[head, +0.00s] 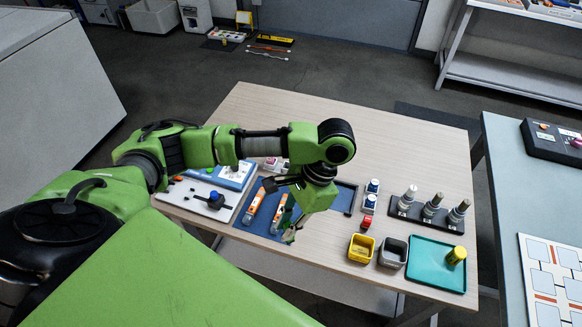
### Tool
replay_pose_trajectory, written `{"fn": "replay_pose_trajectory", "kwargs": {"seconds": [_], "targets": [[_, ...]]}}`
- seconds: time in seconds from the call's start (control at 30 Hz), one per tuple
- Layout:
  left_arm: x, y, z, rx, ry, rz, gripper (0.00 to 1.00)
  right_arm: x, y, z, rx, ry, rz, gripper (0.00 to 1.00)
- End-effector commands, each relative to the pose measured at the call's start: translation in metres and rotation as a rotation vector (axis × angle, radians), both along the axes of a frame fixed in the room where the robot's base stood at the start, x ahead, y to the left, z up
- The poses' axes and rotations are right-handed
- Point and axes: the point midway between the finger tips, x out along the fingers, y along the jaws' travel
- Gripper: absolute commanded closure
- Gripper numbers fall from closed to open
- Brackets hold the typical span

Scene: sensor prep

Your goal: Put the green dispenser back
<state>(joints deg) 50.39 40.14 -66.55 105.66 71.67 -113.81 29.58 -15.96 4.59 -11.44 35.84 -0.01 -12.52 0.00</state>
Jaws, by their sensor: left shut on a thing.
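My left gripper (290,238) points down over the blue mat (240,225) on the wooden table. It is shut on a slim thing that shows as a narrow teal-green strip (289,216) beside the fingers; this looks like the green dispenser, mostly hidden by my gripper and wrist. Two orange-and-grey dispensers, a left one (255,204) and a right one (278,213), lie side by side on the mat, just left of the gripper. I cannot tell whether the held thing touches the mat. My right gripper is not in view.
A white board with a blue-topped knob (214,198) lies to the left. To the right stand blue-capped bottles (371,196), a red block (366,222), a yellow bin (361,247), a grey bin (392,252), a dark bottle rack (420,215) and a teal tray (428,275) with a yellow cylinder (456,256).

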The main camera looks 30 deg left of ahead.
Motion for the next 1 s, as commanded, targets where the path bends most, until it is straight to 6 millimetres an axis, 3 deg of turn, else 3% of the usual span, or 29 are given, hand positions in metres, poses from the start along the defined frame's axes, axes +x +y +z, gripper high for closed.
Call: {"fn": "replay_pose_trajectory", "kwargs": {"seconds": [0.2, 0.43, 1.0], "targets": [[0.028, 0.033, -0.002, 0.002, -0.003, -0.546, 0.99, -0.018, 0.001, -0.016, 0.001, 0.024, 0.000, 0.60], [0.050, 0.064, 0.003, -0.005, 0.001, -1.067, 0.99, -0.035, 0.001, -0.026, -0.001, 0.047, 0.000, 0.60], [0.097, 0.131, 0.040, -0.005, 0.003, -2.162, 0.99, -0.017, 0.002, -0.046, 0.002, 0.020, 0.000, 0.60]]}}
